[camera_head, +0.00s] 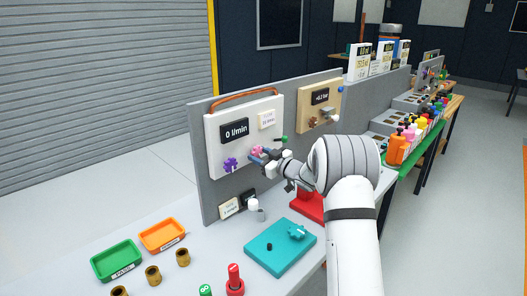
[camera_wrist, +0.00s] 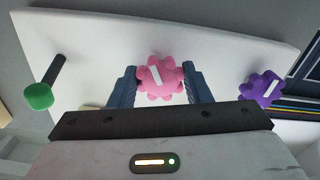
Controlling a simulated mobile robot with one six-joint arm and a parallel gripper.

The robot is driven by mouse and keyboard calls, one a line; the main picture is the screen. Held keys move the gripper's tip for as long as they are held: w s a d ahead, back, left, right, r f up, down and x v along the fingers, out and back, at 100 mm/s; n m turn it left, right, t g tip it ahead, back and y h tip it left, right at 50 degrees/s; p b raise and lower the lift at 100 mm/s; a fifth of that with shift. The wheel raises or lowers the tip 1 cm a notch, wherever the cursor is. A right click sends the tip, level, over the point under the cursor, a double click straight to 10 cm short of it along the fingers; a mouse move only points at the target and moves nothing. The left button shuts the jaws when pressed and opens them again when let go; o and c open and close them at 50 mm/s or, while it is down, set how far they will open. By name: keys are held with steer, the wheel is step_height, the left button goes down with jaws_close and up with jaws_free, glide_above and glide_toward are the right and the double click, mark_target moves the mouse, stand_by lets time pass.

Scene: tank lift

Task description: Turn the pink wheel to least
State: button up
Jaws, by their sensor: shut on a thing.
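The pink wheel (camera_wrist: 161,77) is a lobed knob with a white mark, on the front of a white panel (camera_head: 213,138). It also shows in the head view (camera_head: 256,152), partly behind my gripper. My gripper (camera_wrist: 160,84) is shut on the pink wheel, with one dark finger on each side of it. In the head view my gripper (camera_head: 264,156) reaches the panel from the right. The white mark on the wheel is tilted slightly from upright in the wrist view. A display (camera_head: 234,131) on the panel reads 0 l/min.
A purple wheel (camera_wrist: 262,89) and a green-tipped lever (camera_wrist: 39,95) flank the pink wheel. A tan panel (camera_head: 317,112) with a gauge is to the right. Green (camera_head: 117,261) and orange (camera_head: 162,235) trays and a teal block (camera_head: 272,257) are on the table below.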

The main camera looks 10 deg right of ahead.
steer(key=m+p, duration=0.1)
steer(key=m, duration=0.1)
steer(key=r+m+p, duration=0.1)
steer(key=m, duration=0.2)
steer(key=shift+p, duration=0.4)
steer(key=shift+m, duration=0.4)
steer(key=o, duration=0.6)
steer(key=shift+w, duration=0.1)
steer(key=shift+c, duration=0.2)
steer(key=o, duration=0.4)
steer(key=shift+f, duration=0.25)
steer(key=shift+o, duration=0.2)
steer(key=shift+f, duration=0.1)
